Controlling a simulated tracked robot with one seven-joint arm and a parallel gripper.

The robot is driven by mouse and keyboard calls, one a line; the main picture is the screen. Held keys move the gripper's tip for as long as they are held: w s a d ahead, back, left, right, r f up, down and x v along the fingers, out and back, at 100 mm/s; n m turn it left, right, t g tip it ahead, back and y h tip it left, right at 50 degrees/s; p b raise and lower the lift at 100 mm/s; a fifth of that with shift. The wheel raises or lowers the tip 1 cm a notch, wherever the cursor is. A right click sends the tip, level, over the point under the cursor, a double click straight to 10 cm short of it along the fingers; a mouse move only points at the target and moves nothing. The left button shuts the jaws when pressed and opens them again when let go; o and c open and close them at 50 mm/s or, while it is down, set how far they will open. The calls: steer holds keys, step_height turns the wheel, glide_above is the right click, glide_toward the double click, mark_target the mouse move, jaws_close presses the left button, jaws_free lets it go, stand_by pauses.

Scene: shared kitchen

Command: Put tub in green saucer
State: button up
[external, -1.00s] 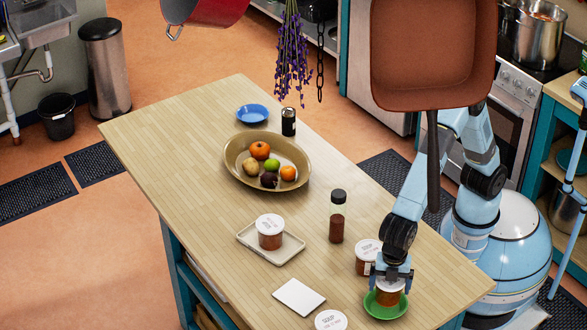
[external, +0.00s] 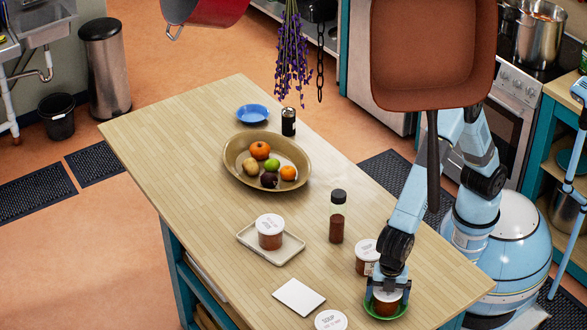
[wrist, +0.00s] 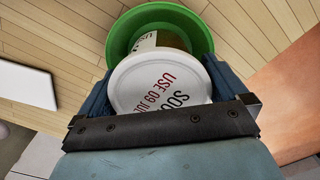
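The tub (external: 388,305), a brown soup pot with a white printed lid, is between the fingers of my gripper (external: 387,291). The green saucer (external: 372,309) is directly under it near the table's right front edge. In the wrist view the lid of the tub (wrist: 158,82) fills the space between the fingers, one on each side. The saucer's green rim (wrist: 122,32) shows beyond it. The tub looks upright and low within the rim; whether its base touches the saucer is hidden.
A similar tub (external: 367,262) stands close behind my gripper, and another (external: 331,321) is at the front edge. A third sits on a tray (external: 287,250). A white slab (external: 299,296), a bottle (external: 337,218) and a fruit bowl (external: 235,165) stand on the table. A brown pan hangs above.

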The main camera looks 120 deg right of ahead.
steer(key=shift+r, duration=0.1)
step_height(320, 180, up, 11)
steer(key=shift+r, duration=0.1)
steer(key=shift+s+d+r, duration=0.1)
steer(key=shift+r, duration=0.4)
steer(key=s+d+r+m+t, duration=0.1)
steer(key=s+d+r+m, duration=0.1)
steer(key=s+d+r, duration=0.55)
steer(key=s+d+r+m+t, duration=0.2)
steer(key=s+d+r, duration=0.15)
steer(key=s, duration=0.65)
steer(key=s+d+f+m+t, duration=0.1)
steer(key=s+d+m, duration=0.1)
steer(key=s, duration=0.7)
steer(key=s+d+f+m+t, duration=0.1)
steer(key=s+d+m, duration=0.2)
steer(key=s, duration=0.7)
steer(key=shift+s+d+f+t, duration=0.15)
steer(key=shift+d+f+t, duration=0.15)
steer(key=shift+d, duration=0.85)
